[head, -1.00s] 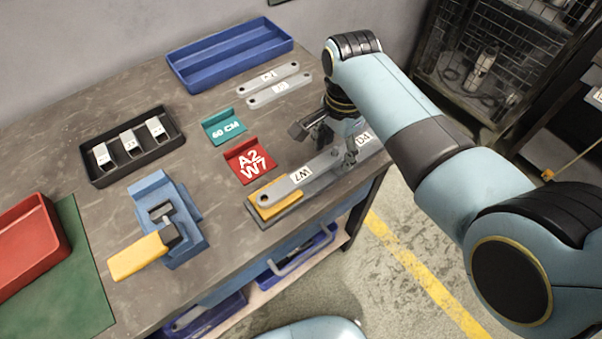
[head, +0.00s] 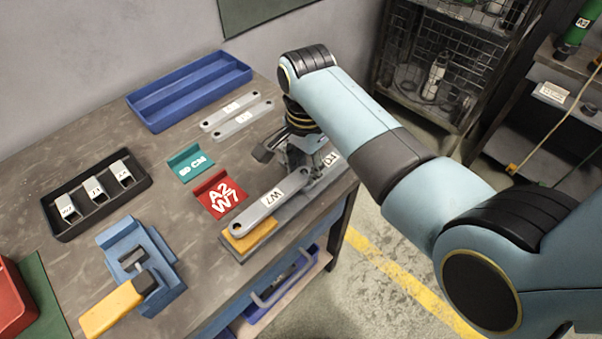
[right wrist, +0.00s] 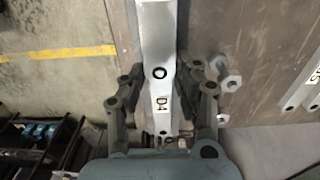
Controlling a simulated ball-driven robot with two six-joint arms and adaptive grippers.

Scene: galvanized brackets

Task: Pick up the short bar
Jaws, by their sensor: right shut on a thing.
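A grey bar (head: 262,213) with a W7 label and a round hole at its near end lies over a yellow pad (head: 236,243) at the table's front right. A D4 label shows beyond my gripper, in line with it; I cannot tell whether both labels are on one piece. My right gripper (head: 311,176) is shut on the grey bar, away from its near end. In the right wrist view, its fingers (right wrist: 166,88) flank the metal (right wrist: 158,40) beside a hole and the D4 label. Whether the bar touches the pad is unclear. My left gripper is out of view.
Two other light grey bars (head: 243,119) lie behind, near a blue tray (head: 160,128). Teal (head: 190,163) and red (head: 220,194) signs stand left of the bar. A black tray (head: 64,237) and a blue clamp fixture (head: 165,262) are further left. The table's front edge is close to the bar.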

